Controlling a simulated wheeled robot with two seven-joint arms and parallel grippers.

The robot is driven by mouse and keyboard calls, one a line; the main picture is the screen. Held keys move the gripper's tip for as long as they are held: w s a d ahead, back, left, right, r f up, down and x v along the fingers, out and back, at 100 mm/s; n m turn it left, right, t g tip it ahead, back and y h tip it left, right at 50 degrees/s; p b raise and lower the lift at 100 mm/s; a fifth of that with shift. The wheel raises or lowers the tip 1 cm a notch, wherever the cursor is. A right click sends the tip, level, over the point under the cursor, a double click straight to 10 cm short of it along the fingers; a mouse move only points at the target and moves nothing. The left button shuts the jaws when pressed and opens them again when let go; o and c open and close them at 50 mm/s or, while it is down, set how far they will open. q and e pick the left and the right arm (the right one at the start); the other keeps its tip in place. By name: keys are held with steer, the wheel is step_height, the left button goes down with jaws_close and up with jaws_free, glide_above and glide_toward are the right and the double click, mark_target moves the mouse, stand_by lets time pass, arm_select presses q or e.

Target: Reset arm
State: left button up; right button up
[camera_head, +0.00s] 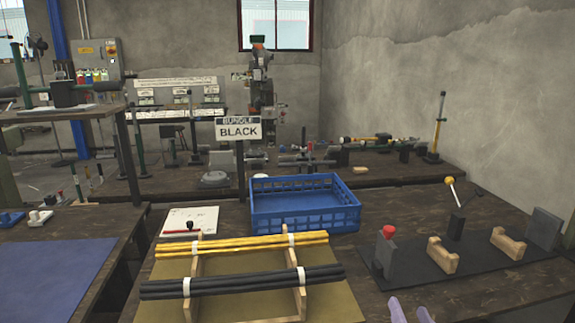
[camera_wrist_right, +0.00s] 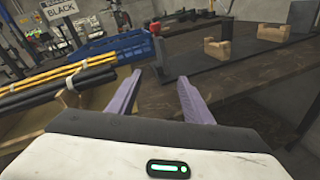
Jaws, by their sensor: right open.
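My right gripper (camera_head: 411,311) shows only as two purple fingertips at the bottom edge of the head view. In the right wrist view its two purple fingers (camera_wrist_right: 157,98) are spread apart with nothing between them, above the bare dark table. A black rod bundle (camera_head: 245,281) and a yellow rod bundle (camera_head: 240,245), each with white bands, lie across a wooden rack (camera_head: 196,268). The rack is left of my right gripper. My left gripper is not in view.
A blue crate (camera_head: 305,213) stands behind the rods, near a sign reading "BUNDLE BLACK" (camera_head: 238,129). At the right, a dark fixture plate (camera_head: 475,257) carries wooden cradles (camera_head: 442,256), a red-knobbed block (camera_head: 387,252) and a yellow-knobbed lever (camera_head: 453,195). The front right table is clear.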

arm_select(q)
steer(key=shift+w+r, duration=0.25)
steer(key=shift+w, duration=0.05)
arm_select(e)
steer(key=s+a+f+m+g+y, duration=0.1)
steer(key=s+a+f+m+g, duration=0.3)
steer(key=s+f+m, duration=0.8)
steer(key=s+a+f+m+g+y, duration=0.2)
steer(key=s+a+f+m+g, duration=0.2)
steer(key=s+f+m, duration=0.8)
steer(key=s+m, duration=0.3)
steer(key=m, duration=0.2)
steer(key=shift+s+a+y, duration=0.3)
steer(key=shift+s+a, duration=0.05)
steer(key=shift+s, duration=0.05)
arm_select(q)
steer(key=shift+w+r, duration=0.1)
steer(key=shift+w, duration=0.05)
